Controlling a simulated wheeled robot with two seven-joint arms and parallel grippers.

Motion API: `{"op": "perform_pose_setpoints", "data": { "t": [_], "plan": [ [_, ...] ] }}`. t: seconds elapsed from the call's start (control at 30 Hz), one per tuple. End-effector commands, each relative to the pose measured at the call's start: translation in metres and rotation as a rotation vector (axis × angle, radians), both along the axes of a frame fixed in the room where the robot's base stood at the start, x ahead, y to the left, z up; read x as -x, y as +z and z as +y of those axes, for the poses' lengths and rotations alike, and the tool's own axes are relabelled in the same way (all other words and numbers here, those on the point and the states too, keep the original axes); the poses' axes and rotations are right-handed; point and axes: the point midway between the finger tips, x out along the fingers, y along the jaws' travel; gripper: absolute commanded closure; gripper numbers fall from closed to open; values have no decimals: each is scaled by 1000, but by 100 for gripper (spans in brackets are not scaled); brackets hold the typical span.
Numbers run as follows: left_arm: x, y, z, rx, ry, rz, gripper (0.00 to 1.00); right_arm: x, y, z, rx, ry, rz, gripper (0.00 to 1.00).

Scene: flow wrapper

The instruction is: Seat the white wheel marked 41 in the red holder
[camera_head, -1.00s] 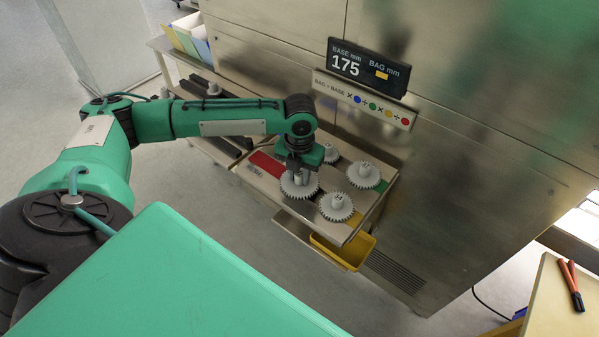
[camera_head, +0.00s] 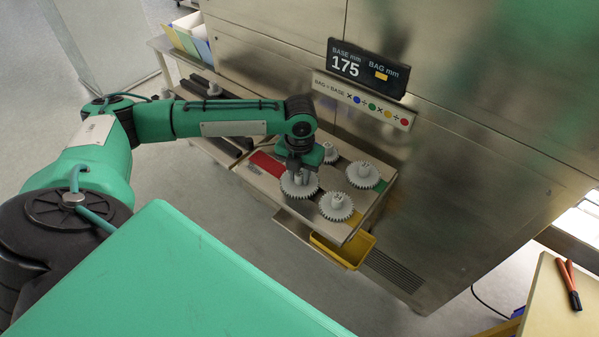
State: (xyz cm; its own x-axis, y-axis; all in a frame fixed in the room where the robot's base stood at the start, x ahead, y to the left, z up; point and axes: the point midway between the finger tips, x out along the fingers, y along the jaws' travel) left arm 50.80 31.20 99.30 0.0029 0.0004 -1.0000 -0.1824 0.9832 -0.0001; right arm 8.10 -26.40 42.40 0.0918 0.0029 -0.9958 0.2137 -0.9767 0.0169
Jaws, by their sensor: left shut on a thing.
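My left gripper (camera_head: 299,172) points down and is shut on the hub of a white toothed wheel (camera_head: 299,188). The wheel is level, at the lower end of the red strip (camera_head: 266,163) on the steel tray. The gripper hides the hub top, so I cannot read its mark. I cannot tell whether the wheel rests fully down in the red holder, which is hidden beneath it. My right gripper is not in view.
Other white wheels sit close by: one behind (camera_head: 331,153), one at the green strip (camera_head: 363,175), one at the yellow strip (camera_head: 337,207). A yellow bin (camera_head: 343,250) is below the tray. A wrapper panel (camera_head: 470,150) rises behind.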

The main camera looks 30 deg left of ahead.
Motion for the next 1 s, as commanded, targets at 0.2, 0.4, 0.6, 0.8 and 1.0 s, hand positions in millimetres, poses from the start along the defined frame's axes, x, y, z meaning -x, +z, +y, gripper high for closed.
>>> {"op": "perform_pose_setpoints", "data": {
  "t": [0.2,0.4,0.6,0.8,1.0],
  "plan": [
    [1,-2,0,1,-1,4,100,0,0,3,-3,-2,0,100],
    [2,-3,0,0,-1,5,74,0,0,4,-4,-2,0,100],
    [1,-2,0,0,0,4,50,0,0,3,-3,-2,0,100],
    [1,0,0,0,0,2,50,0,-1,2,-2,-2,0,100],
    [0,26,0,1,-1,-1,50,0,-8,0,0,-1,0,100]
  ]
}}
